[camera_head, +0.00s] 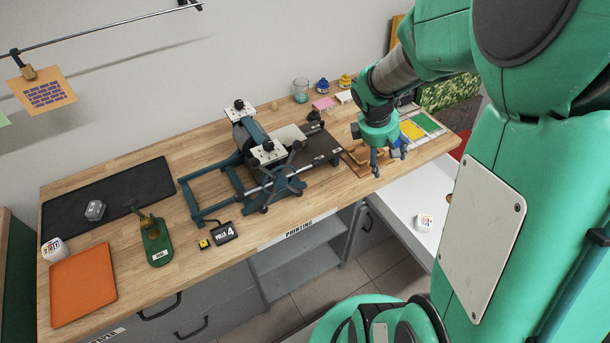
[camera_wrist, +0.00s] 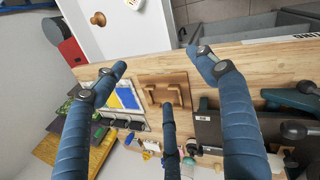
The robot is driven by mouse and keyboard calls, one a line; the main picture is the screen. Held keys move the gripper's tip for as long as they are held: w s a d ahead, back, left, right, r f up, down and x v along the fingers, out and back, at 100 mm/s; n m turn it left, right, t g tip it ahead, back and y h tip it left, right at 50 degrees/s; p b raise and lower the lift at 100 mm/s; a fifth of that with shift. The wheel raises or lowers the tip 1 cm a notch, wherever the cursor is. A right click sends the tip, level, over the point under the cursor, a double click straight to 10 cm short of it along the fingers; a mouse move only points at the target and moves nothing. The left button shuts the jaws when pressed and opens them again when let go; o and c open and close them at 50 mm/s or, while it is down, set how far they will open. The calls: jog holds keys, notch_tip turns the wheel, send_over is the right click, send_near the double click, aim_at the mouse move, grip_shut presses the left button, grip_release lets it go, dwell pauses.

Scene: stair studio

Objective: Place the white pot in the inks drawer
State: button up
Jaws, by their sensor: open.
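A white pot (camera_head: 424,222) with coloured marks sits inside the open white drawer (camera_head: 398,203) at the right, below the bench top. A sliver of a white object (camera_wrist: 135,3) at the top edge of the wrist view may be this pot. A second white pot (camera_head: 54,249) with similar marks stands at the bench's far left, beside the orange tray. No inks label is readable on the open drawer. My gripper (camera_head: 388,163) is open and empty above the right part of the bench, with its fingers spread in the wrist view (camera_wrist: 160,65).
A wooden holder (camera_wrist: 165,90) lies under my gripper, beside a colour-panelled tray (camera_head: 424,126). A printing press (camera_head: 262,150) fills the bench's middle. An orange tray (camera_head: 83,286), green stand (camera_head: 155,240) and dark mat (camera_head: 110,195) are at the left.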

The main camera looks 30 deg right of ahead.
jog(key=a+r+m+t+y, duration=0.1)
jog(key=a+r+m+t, duration=0.2)
jog(key=a+r, duration=1.2)
jog(key=s+a+r+m+t+y, duration=0.1)
jog(key=s+a, duration=0.3)
jog(key=a, duration=0.4)
jog(key=s+a+r+m+t+y, duration=0.1)
jog(key=s+a+r, duration=0.3)
jog(key=a, duration=0.5)
jog(key=shift+s+a+m+t+y, duration=0.15)
jog(key=shift+s+m+t+y, duration=0.15)
jog(key=shift+s+y, duration=0.25)
